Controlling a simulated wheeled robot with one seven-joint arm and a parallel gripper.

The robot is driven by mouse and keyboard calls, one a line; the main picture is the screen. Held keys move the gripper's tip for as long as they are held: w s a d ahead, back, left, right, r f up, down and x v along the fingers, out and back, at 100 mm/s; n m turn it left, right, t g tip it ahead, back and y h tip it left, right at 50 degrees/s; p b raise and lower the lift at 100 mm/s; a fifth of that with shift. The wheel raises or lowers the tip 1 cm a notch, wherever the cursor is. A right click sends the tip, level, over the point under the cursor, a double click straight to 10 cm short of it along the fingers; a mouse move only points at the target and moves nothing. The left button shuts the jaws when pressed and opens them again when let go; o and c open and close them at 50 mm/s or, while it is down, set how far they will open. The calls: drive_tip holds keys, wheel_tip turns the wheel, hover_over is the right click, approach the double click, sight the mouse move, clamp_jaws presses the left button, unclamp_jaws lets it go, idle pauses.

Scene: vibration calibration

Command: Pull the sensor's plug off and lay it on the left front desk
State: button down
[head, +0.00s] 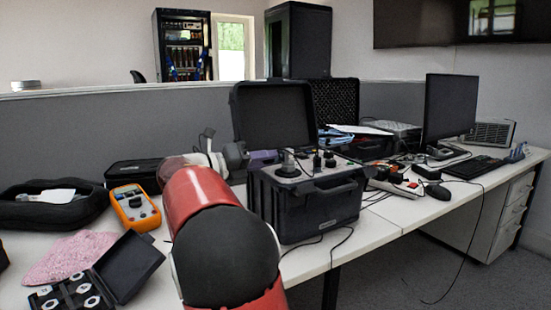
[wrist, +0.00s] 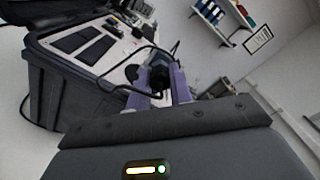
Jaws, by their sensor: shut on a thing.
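My gripper (wrist: 161,88) has purple fingers, shut on a small black plug (wrist: 159,77) in the wrist view. A thin black cable loops from near the plug over the case top. In the head view my gripper (head: 264,157) is beside the upper left edge of the black calibration case (head: 322,205), partly behind my red arm. A dark round fitting (head: 288,167) stands on the case panel close to the fingertips. I cannot tell which fitting is the sensor, or whether the plug is still joined to it. The white desk (head: 365,235) runs under the case, with its left front part at lower left.
On the left of the desk are a black pouch (head: 50,207), an orange multimeter (head: 134,208), a pink cloth (head: 70,258) and an open black box (head: 128,267). A monitor (head: 450,105) and keyboard (head: 475,168) stand at right. Cables hang over the front edge.

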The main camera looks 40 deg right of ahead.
drive_tip(key=shift+a, duration=0.2)
idle(0.3)
drive_tip(key=shift+v, duration=1.65)
drive_tip(key=shift+w+a+f+n+t+y, duration=0.4)
drive_tip(key=shift+w+f+n+t+y, duration=0.45)
drive_tip(key=shift+f+y, duration=1.7)
drive_tip(key=shift+w+a+f+n+t+y, duration=0.55)
drive_tip(key=shift+f+n+y, duration=0.85)
drive_tip(key=shift+y, duration=1.9)
drive_tip(key=shift+w+a+f+n+t+y, duration=0.25)
drive_tip(key=shift+w+f+n+t+y, duration=0.5)
drive_tip(key=shift+f+y, duration=1.9)
drive_tip(key=shift+w+a+f+b, duration=0.1)
drive_tip(key=shift+w+f+b, duration=0.05)
drive_tip(key=shift+f+b, duration=1.8)
drive_tip(key=shift+f, duration=0.6)
drive_tip(key=c, duration=1.2)
unclamp_jaws()
